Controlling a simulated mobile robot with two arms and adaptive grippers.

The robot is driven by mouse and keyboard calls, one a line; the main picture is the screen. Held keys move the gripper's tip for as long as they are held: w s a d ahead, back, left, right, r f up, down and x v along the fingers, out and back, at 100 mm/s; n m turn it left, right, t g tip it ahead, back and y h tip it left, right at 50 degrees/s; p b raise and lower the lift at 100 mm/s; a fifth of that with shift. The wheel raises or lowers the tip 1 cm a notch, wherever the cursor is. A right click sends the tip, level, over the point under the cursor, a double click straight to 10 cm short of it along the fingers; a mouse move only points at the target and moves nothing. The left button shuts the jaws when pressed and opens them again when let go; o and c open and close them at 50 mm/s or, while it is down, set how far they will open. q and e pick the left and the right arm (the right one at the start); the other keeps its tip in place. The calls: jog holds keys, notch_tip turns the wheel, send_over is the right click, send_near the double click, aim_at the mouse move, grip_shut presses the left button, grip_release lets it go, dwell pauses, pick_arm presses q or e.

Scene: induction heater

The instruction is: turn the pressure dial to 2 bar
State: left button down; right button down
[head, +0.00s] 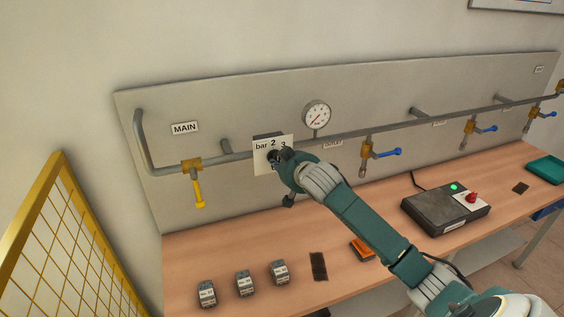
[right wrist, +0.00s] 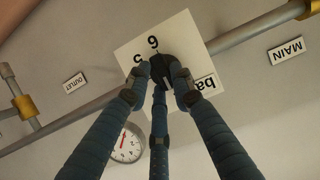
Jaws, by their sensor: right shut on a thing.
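The pressure dial is a black knob (right wrist: 162,66) on a white square plate (head: 261,165) mounted on the pipe. In the head view the plate shows "bar", 2 and 3; the gripper hides the rest. In the right wrist view the plate shows 5, 6 and part of "bar". My right gripper (head: 280,158) is at the plate, its blue fingers closed around the knob; the fingers also show in the right wrist view (right wrist: 162,80). I cannot tell which number the knob points to. My left gripper is not in view.
A round gauge (head: 317,114) with a red needle pointing lower left sits right of the plate. A yellow-handled valve (head: 197,187) is at left, blue-handled valves (head: 385,152) at right. Several small blocks (head: 245,283) and a black box (head: 445,207) stand on the bench (head: 190,260).

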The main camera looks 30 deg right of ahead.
dwell(0.4)
jog(key=c, duration=1.7)
grip_release()
jog(key=shift+c, duration=0.2)
jog(key=shift+o, duration=1.3)
jog(key=shift+w+f, duration=0.2)
jog(key=shift+w, duration=0.1)
jog(key=shift+s, duration=0.25)
jog(key=v, duration=1.1)
jog(key=shift+s+r, duration=0.2)
jog(key=shift+r, duration=0.05)
jog(key=shift+a+f, duration=0.1)
